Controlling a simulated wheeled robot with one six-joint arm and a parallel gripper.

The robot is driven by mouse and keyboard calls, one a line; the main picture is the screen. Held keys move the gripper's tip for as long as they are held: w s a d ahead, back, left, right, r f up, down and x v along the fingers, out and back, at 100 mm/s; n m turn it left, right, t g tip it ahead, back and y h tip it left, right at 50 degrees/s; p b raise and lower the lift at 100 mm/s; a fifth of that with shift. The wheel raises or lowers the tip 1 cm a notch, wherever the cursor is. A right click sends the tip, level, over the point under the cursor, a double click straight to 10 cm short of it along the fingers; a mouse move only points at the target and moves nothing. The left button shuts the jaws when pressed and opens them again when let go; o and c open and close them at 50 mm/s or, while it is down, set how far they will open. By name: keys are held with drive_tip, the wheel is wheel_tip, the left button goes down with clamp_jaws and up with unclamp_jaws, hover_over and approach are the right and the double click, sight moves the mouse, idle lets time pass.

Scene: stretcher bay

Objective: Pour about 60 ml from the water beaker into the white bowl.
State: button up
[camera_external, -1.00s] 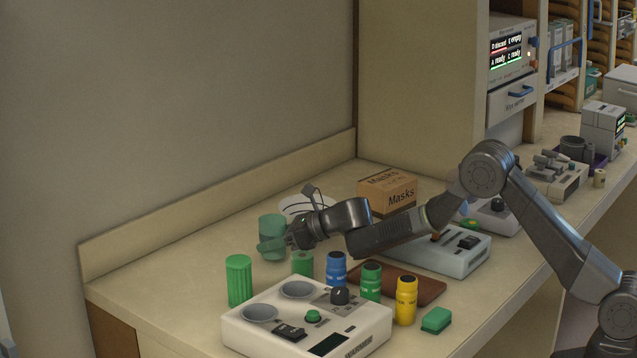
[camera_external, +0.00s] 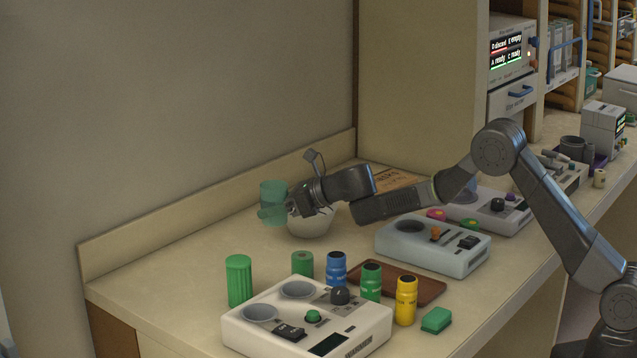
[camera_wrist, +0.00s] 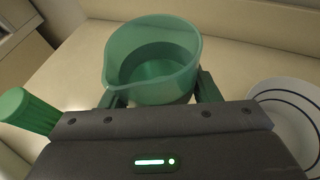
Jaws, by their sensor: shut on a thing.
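The water beaker is a translucent green cup with a spout (camera_external: 273,201). My gripper (camera_external: 284,209) is shut on it and holds it upright or nearly so, above the counter. In the wrist view the beaker (camera_wrist: 152,55) stands between my fingers, its spout towards the left; a darker level inside looks like liquid. The white bowl (camera_external: 312,224) sits on the counter below and right of my gripper, partly hidden by it. In the wrist view the bowl (camera_wrist: 291,120) is at the right edge, with dark rings, beside the beaker and not under it.
A green ribbed cup (camera_external: 239,281), a green cylinder (camera_external: 302,263) and blue, green and yellow bottles (camera_external: 406,300) stand in front. A white device (camera_external: 307,320) is nearest. A Masks box (camera_external: 397,182) is behind my arm. The counter left of the bowl is clear.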

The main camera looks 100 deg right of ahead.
drive_tip(key=s+d+f+m+g+h+b, duration=0.2)
drive_tip(key=s+d+m+g+h+b, duration=0.4)
drive_tip(key=s+d, duration=1.2)
drive_tip(key=s+m+h+b, duration=0.1)
drive_tip(key=s+m+b, duration=0.1)
drive_tip(key=s+b, duration=0.1)
drive_tip(key=shift+s+d+m+g+h+b, duration=0.3)
drive_tip(key=shift+s+d+m+b, duration=0.1)
drive_tip(key=shift+s, duration=0.1)
drive_tip(key=shift+w+a+f, duration=0.1)
drive_tip(key=shift+f, duration=0.05)
drive_tip(key=shift+w+a+r+n+g+h+p, duration=0.35)
drive_tip(key=shift+w+n+g+p, duration=0.6)
drive_tip(key=shift+p, duration=1.8)
drive_tip(key=shift+w+a+r+n+g+h+p, duration=0.1)
drive_tip(key=shift+w+r+n+g+h+p, duration=0.4)
drive_tip(key=shift+n+p, duration=1.6)
drive_tip(key=shift+w+a+r+n+g+h+p, duration=0.15)
drive_tip(key=shift+w+r+n+g+p, duration=0.65)
drive_tip(key=shift+p, duration=2.6)
drive_tip(key=shift+s+f+m+g, duration=0.25)
drive_tip(key=shift+s+g, duration=0.05)
drive_tip(key=shift+g, duration=0.05)
drive_tip(key=shift+f+n+g+p, duration=0.4)
drive_tip(key=shift+n+p, duration=0.3)
drive_tip(key=shift+p, duration=0.3)
